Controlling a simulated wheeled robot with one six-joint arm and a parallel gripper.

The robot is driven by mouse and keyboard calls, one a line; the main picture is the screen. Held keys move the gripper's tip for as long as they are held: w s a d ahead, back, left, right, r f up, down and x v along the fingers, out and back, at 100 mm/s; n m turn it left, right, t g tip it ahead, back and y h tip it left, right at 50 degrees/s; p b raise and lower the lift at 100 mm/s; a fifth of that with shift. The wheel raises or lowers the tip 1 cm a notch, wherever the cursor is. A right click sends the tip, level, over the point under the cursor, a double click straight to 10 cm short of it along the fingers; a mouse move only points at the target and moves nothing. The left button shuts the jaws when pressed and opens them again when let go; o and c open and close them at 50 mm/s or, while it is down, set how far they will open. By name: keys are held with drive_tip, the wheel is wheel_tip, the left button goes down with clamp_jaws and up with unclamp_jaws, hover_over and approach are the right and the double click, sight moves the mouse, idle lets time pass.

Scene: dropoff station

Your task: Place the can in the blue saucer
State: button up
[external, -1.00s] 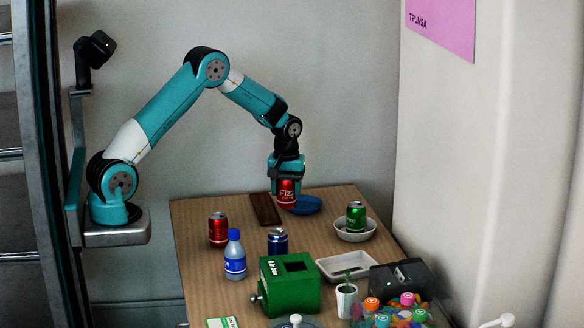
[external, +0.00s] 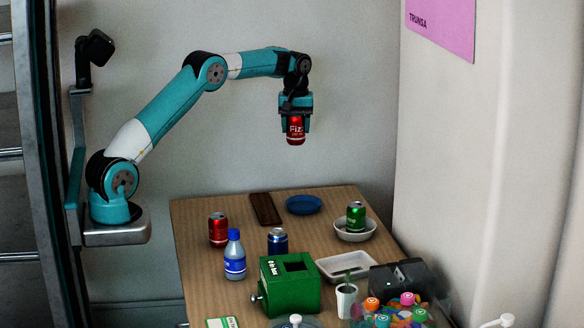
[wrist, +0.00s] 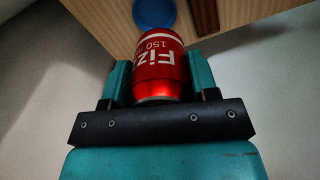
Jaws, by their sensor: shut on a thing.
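My gripper (external: 296,124) is shut on a red can (external: 296,130) with white "Fizz"-like lettering. It holds the can upright, high above the back of the table. In the wrist view the red can (wrist: 160,68) sits between the two teal fingers of my gripper (wrist: 160,80). The blue saucer (external: 303,205) lies on the table at the back, below the can and apart from it, and looks empty. Part of the blue saucer (wrist: 154,12) also shows at the top of the wrist view, beyond the can.
A dark brown flat block (external: 265,209) lies left of the saucer. A green can (external: 355,215) stands in a white bowl (external: 354,236) to the right. Another red can (external: 218,229), a blue can (external: 278,241), a bottle (external: 234,256) and a green box (external: 290,290) stand nearer the front.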

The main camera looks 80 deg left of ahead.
drive_tip(key=a, duration=0.4)
approach(302, 205)
drive_tip(key=s, duration=0.1)
drive_tip(key=s+d+f, duration=0.1)
drive_tip(key=f, duration=0.1)
drive_tip(key=shift+s+d, duration=0.3)
drive_tip(key=shift+s, duration=0.1)
drive_tip(key=shift+f+b, duration=0.3)
drive_tip(key=shift+f, duration=0.15)
drive_tip(key=o, duration=0.9)
drive_tip(key=shift+r, duration=0.1)
